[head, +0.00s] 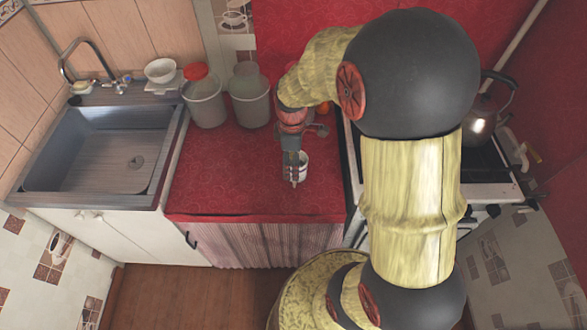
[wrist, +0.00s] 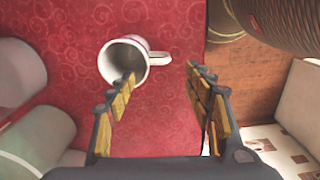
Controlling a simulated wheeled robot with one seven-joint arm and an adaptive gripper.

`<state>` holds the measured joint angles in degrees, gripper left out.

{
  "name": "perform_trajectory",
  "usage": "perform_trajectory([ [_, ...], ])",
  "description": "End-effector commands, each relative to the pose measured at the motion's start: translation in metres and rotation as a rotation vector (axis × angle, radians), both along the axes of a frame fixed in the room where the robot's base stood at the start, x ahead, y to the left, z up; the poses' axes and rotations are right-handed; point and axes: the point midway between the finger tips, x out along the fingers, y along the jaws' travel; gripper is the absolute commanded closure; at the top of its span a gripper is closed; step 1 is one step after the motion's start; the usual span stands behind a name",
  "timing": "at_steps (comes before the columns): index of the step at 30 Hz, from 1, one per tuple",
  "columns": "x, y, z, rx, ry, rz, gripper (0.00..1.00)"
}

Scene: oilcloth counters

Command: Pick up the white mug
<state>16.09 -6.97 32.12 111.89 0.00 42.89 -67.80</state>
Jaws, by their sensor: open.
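The white mug (head: 303,163) stands on the red counter near its front, partly hidden behind my gripper (head: 293,168) in the head view. In the wrist view I see into the mug (wrist: 121,62) from above, with its handle pointing right. My gripper also shows in the wrist view (wrist: 160,72), with its two yellow-padded fingers wide apart and nothing held. The left fingertip overlaps the mug's lower rim in the picture. The handle appears just beyond the gap between the fingertips. I cannot tell whether a finger touches the mug.
Two large lidded containers (head: 205,100) (head: 250,98) stand at the back left of the red counter (head: 225,185). A sink (head: 95,155) lies to the left. A stove with a kettle (head: 482,118) is on the right. Small orange items (head: 323,108) sit behind the arm.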

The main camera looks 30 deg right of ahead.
Motion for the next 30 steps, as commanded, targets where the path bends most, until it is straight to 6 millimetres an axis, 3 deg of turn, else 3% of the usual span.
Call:
perform_trajectory([
  [1, -0.001, 0.0, -0.013, 0.001, 0.004, -0.001, 0.48],
  [7, -0.002, 0.0, -0.045, 0.002, 0.004, -0.002, 0.48],
  [17, -0.002, -0.002, -0.064, 0.0, 0.001, -0.004, 0.48],
  [25, -0.005, -0.006, -0.103, 0.001, 0.003, -0.003, 0.48],
  [30, -0.004, -0.006, -0.108, 0.001, 0.001, -0.003, 0.48],
])
